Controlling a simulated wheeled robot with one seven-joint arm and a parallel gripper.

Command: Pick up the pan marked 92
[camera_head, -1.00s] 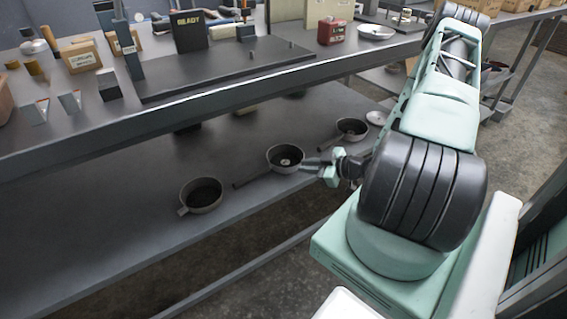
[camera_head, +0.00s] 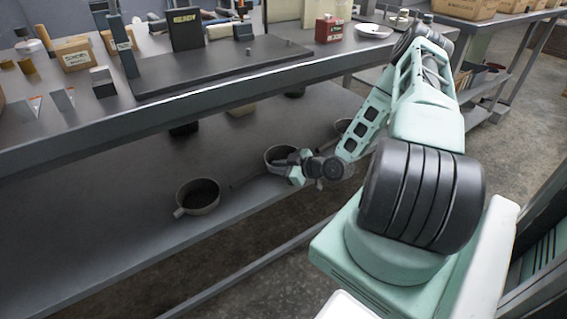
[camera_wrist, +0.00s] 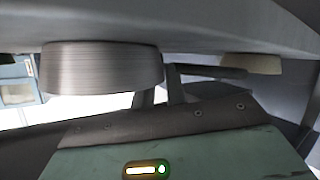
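Three grey pans with dark insides are on the lower shelf; no 92 marking is legible. The left pan (camera_head: 198,198) is clear of my arm. The middle pan (camera_head: 273,155) is partly covered by my gripper (camera_head: 287,161), which overlaps its near right side. The right pan (camera_head: 343,125) is mostly hidden behind my arm.
The lower shelf (camera_head: 90,225) has bare room left of the pans. The upper tabletop (camera_head: 170,98) overhangs it from behind and carries boxes, blocks and a dark board. A shelf rail (camera_head: 240,270) runs low along the front.

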